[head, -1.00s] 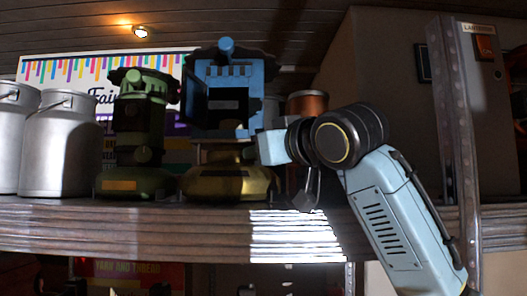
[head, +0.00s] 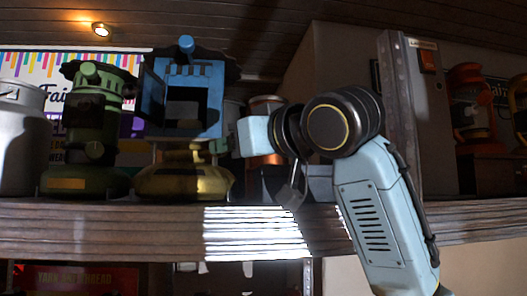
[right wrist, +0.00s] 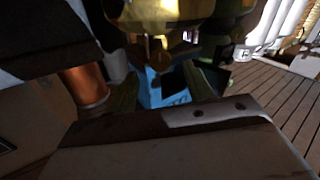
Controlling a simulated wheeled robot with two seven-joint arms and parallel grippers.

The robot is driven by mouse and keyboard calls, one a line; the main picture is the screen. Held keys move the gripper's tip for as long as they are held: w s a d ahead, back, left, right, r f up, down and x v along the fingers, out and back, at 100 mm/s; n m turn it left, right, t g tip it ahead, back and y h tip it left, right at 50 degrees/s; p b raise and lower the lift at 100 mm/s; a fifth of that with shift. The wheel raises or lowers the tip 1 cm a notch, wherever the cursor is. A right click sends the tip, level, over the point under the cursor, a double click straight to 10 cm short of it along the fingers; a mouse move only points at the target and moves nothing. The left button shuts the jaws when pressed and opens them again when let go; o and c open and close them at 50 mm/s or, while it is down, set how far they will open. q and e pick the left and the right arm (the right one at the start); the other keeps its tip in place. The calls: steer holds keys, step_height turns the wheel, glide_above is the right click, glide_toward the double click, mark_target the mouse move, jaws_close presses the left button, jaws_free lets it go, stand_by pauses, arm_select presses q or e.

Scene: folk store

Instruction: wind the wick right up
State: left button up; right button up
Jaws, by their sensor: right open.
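A lamp or stove with a blue open-fronted body (head: 186,92) and a round brass base (head: 180,182) stands on the wooden shelf in the head view. In the right wrist view its brass part (right wrist: 165,12) is at the top and the blue body (right wrist: 153,88) below. A small brass knob (right wrist: 161,60) shows between them. My right gripper (right wrist: 163,92) is open, its dark fingers on either side of the knob in the picture; I see no contact. In the head view my right wrist is just right of the lamp; its fingers are not clear. The wick is not visible. My left gripper is out of view.
A green lamp (head: 92,130) stands close left of the blue one, with a metal milk can (head: 18,140) beyond. A copper-coloured container (head: 267,106) is behind my right wrist. A metal post (head: 402,110) rises right of my arm. The shelf edge (head: 120,225) runs below.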

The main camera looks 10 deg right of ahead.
steer(key=b+v, duration=0.2)
steer(key=v, duration=0.5)
steer(key=shift+s, duration=0.2)
